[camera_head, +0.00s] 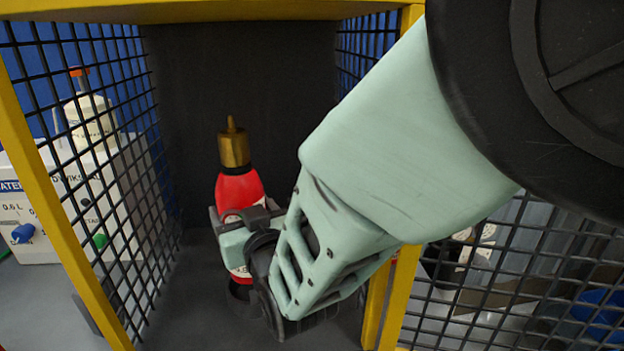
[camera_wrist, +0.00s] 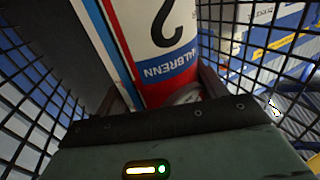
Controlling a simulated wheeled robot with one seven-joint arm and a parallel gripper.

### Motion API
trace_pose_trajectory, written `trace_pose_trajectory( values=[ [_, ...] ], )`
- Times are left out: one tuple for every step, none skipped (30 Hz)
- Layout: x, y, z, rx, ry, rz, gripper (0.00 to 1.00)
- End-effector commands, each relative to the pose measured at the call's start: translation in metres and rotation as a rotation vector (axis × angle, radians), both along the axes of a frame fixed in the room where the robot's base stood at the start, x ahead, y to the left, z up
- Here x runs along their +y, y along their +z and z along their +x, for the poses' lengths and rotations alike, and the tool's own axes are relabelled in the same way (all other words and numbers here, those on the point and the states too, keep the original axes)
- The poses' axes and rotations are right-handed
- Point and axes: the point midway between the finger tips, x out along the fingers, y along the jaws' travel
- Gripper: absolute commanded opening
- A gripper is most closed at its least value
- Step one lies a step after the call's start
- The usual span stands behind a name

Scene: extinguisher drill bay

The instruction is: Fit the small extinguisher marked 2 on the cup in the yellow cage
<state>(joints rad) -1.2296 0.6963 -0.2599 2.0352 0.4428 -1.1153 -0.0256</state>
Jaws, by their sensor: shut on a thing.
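The small red extinguisher (camera_head: 240,188) with a brass top stands upright inside the yellow cage (camera_head: 62,215). In the wrist view its label (camera_wrist: 160,35) shows a 2 upside down, above the word Walbrenn. My gripper (camera_head: 243,228) is shut around the extinguisher's body, reaching in from the right. A dark ring that looks like the cup (camera_head: 240,298) shows at the extinguisher's lower end, partly hidden by my gripper. I cannot tell whether the base is seated in it or just above it.
Black mesh walls (camera_head: 115,150) close the cage on both sides, with a dark back panel (camera_head: 240,80). A yellow post (camera_head: 392,300) stands close beside my arm. A white water unit (camera_head: 75,190) with blue and green knobs is outside to the left.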

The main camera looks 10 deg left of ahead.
Motion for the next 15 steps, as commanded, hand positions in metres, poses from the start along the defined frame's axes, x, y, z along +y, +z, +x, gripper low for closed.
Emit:
trace_pose_trajectory(
  values=[
    [0.001, 0.003, 0.001, -0.009, 0.0, 0.009, 0.0],
    [0.001, 0.002, 0.001, -0.009, 0.0, 0.009, 0.0],
    [0.001, 0.0, 0.001, -0.009, 0.0, 0.009, 0.0],
    [0.001, -0.001, 0.001, -0.009, 0.0, 0.009, 0.0],
    [0.001, -0.002, 0.001, -0.009, 0.0, 0.009, 0.0],
    [0.001, -0.003, 0.001, -0.009, -0.001, 0.009, 0.0],
    [0.001, -0.004, 0.001, -0.009, -0.001, 0.009, 0.0],
    [0.001, -0.006, 0.001, -0.009, -0.001, 0.009, 0.0],
    [0.001, -0.007, 0.001, -0.009, -0.001, 0.009, 0.0],
    [0.001, -0.008, 0.001, -0.009, -0.001, 0.009, 0.0],
    [0.001, -0.009, 0.001, -0.009, -0.001, 0.009, 0.0],
    [0.001, -0.011, 0.001, -0.009, -0.001, 0.009, 0.0],
    [0.001, -0.012, 0.001, -0.01, -0.001, 0.008, 0.0],
    [0.001, -0.013, 0.001, -0.009, -0.001, 0.009, 0.0],
    [0.001, -0.015, 0.001, -0.009, -0.001, 0.009, 0.0]
  ],
)
